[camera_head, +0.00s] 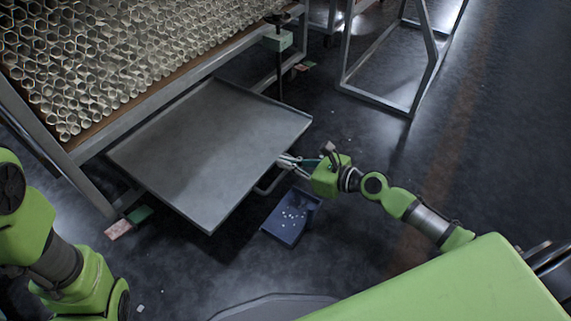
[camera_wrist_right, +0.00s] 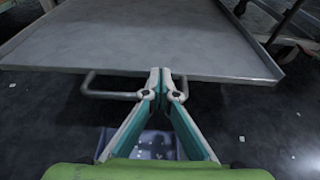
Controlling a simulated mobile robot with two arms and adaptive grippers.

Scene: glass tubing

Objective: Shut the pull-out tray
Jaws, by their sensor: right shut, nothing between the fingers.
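The pull-out tray (camera_head: 215,140) is a wide, flat grey metal tray with a low rim. It sticks far out from under the rack of glass tubes in the head view and fills the top of the right wrist view (camera_wrist_right: 150,35). A bar handle (camera_wrist_right: 100,93) sits on its front edge. My right gripper (camera_head: 283,161) is shut and empty at the tray's front edge. In the right wrist view its fingertips (camera_wrist_right: 161,80) are at the handle; I cannot tell whether they touch. My left arm shows at the left of the head view, but its gripper is out of view.
The rack (camera_head: 150,90) stands behind the tray, loaded with glass tubes (camera_head: 110,50). A blue bin (camera_head: 291,217) with small pale bits stands on the floor below my right gripper. A grey metal frame (camera_head: 375,100) stands at the back right. The dark floor on the right is mostly clear.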

